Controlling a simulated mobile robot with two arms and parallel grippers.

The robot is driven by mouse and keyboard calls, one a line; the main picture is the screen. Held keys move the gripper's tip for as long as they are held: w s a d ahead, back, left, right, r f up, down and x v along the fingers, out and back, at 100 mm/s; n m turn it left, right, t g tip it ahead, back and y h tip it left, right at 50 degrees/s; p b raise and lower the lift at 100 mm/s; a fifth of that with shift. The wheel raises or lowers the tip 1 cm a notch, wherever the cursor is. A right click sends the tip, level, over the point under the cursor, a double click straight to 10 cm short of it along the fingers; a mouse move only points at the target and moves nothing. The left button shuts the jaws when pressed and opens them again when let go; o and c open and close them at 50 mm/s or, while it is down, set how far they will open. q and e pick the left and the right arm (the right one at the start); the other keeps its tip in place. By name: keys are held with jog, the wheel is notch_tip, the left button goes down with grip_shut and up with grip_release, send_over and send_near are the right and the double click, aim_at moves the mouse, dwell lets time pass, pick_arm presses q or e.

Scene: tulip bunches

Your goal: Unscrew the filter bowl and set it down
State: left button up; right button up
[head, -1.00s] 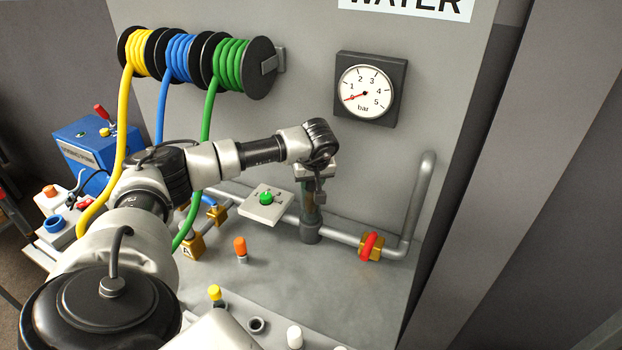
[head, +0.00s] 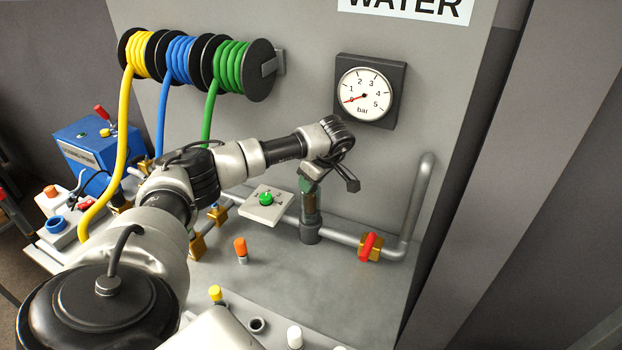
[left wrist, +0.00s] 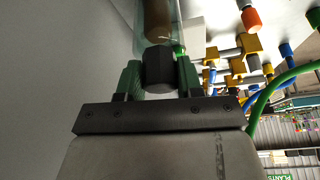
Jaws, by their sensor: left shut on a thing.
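The filter bowl (head: 310,203) is a clear, brownish cylinder standing upright on a grey collar (head: 310,234) in the pipe. My left gripper (head: 309,184) comes down on its upper end from above. In the left wrist view, its green fingers (left wrist: 159,72) are shut on the dark end of the bowl, one on each side. The clear part of the bowl (left wrist: 157,22) extends beyond the fingertips there. The bowl's lower end appears to meet the collar; whether the thread is loose cannot be seen. My right gripper is not in view.
A pressure gauge (head: 365,92) hangs on the panel behind my wrist. A red-handled valve (head: 370,247) sits on the pipe at right. A plate with a green button (head: 265,199) is at left. The grey bench (head: 300,280) in front has free room beside an orange-capped part (head: 241,246).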

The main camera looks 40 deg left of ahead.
pick_arm(q)
jog(key=shift+r+n+g, duration=0.15)
jog(key=shift+n+g, duration=0.25)
jog(key=shift+n, duration=0.8)
jog(key=shift+w, duration=0.1)
jog(key=n+g, duration=0.1)
jog(key=n, duration=0.1)
jog(key=shift+r+n+h, duration=0.1)
jog(key=shift+n+h, duration=0.2)
jog(key=shift+n, duration=0.1)
jog(key=shift+n+g+h, duration=0.3)
jog(key=shift+n+g, duration=0.1)
jog(key=shift+n, duration=0.8)
jog(key=o, duration=1)
